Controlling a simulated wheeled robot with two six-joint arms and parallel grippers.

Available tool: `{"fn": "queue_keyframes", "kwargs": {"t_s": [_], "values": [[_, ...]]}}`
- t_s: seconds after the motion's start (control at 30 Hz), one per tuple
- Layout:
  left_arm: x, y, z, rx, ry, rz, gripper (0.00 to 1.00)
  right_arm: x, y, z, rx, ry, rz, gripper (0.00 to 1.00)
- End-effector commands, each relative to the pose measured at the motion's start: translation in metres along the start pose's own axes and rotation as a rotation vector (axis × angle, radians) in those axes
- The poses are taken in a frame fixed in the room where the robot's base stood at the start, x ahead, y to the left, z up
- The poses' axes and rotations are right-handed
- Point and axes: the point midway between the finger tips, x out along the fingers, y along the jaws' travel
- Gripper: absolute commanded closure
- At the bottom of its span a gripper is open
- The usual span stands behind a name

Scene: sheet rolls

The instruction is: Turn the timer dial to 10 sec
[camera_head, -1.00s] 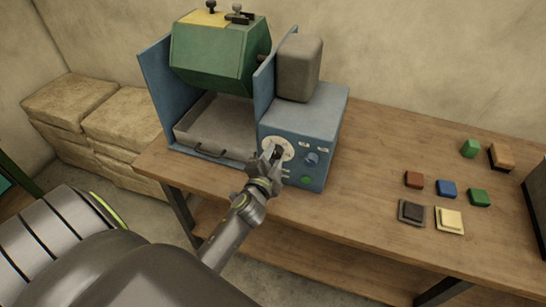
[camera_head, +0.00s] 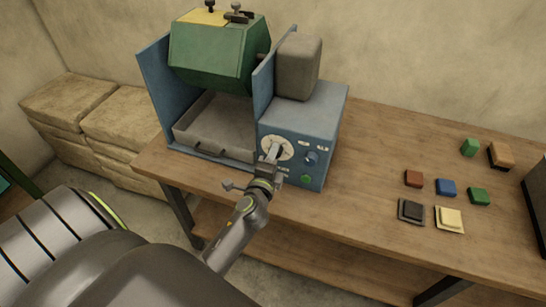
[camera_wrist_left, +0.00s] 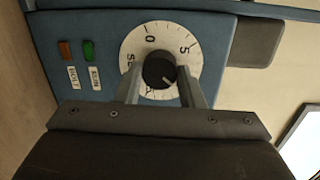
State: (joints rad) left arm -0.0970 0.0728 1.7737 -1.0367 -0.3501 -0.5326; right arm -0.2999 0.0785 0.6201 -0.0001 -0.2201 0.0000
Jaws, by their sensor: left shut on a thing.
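The timer dial is a black round knob (camera_wrist_left: 159,70) on a white scale plate (camera_wrist_left: 196,62) on the machine's blue front. In the wrist view the scale shows 0, 5 and part of a "SEC" label; other markings are covered by my fingers. A thin pale pointer line on the knob points down and slightly right in that view, past the 5. My left gripper (camera_wrist_left: 160,88) is shut on the knob, one finger on each side. In the head view the left gripper (camera_head: 273,155) reaches the dial plate (camera_head: 287,143) from below. My right gripper is not in view.
The blue machine (camera_head: 310,110) carries a green drum (camera_head: 213,52) above a grey tray (camera_head: 215,122). Several coloured blocks lie on the table's right; the table between is clear.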

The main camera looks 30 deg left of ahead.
Motion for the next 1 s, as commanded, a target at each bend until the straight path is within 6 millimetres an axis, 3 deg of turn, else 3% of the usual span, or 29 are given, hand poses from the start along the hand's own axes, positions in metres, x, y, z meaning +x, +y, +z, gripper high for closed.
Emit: {"fn": "queue_keyframes", "kwargs": {"t_s": [0.43,0.47,0.6,1.0], "values": [[-0.0002,0.001,-0.0004,0.007,0.001,0.001,0.88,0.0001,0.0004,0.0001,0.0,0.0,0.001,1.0],[-0.0002,0.001,-0.0004,0.007,0.001,0.001,0.61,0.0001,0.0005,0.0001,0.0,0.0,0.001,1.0],[-0.0002,0.0009,-0.0003,0.007,0.0,0.001,0.43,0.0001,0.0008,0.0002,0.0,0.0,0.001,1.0],[0.0004,0.0001,0.0002,0.007,0.001,0.0,0.43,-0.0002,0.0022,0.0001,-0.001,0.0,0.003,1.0]]}}
